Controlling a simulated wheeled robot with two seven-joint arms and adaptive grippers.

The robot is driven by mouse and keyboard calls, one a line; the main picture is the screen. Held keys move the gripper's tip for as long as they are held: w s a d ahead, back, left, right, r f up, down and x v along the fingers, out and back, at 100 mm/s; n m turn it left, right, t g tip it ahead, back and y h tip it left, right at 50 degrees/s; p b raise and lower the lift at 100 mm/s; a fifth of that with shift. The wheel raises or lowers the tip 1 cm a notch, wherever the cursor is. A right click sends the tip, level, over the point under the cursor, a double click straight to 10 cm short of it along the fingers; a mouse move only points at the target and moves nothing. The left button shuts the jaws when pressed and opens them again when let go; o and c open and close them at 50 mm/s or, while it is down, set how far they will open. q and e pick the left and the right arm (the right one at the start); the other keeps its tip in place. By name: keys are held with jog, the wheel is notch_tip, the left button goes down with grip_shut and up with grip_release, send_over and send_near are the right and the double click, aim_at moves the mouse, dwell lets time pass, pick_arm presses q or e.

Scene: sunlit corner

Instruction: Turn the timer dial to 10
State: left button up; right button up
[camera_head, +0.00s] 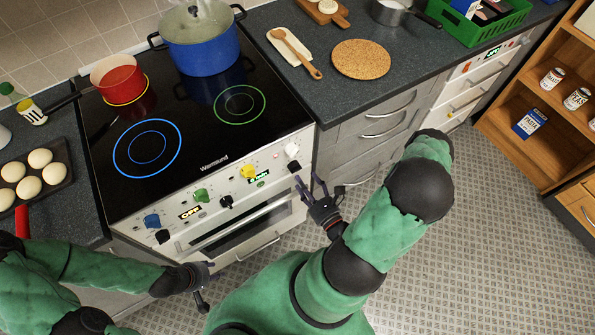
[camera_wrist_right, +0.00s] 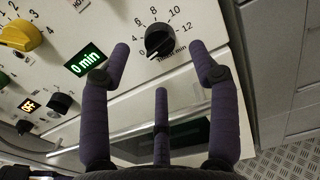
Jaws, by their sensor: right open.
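The timer dial (camera_wrist_right: 158,40) is a round black knob on the cooker's front panel, ringed by even numbers up to 12. Its white mark points down at the 0. The timer display (camera_wrist_right: 85,59) reads "0 min" in green. The dial also shows in the head view (camera_head: 293,166), at the panel's right end. My right gripper (camera_wrist_right: 160,66) is open, its fingers spread just below and to either side of the dial, with nothing between them. In the head view my right gripper (camera_head: 318,190) is in front of the panel. My left gripper (camera_head: 207,283) is open and empty below the panel's left part.
A yellow knob (camera_wrist_right: 22,34) and a smaller black knob (camera_wrist_right: 60,103) are left of the dial. The oven door handle (camera_head: 235,228) runs below the panel. A blue pot (camera_head: 200,52) and red pan (camera_head: 118,78) stand on the hob. Floor to the right is clear.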

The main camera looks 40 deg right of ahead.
aim_at(297, 171)
jog(key=shift+w+d+b, duration=0.15)
jog(key=shift+w+b, duration=0.05)
jog(key=shift+w, duration=1.05)
jog(key=shift+w+d+b, duration=0.15)
jog(key=shift+w, duration=1.1)
jog(key=c, duration=1.1)
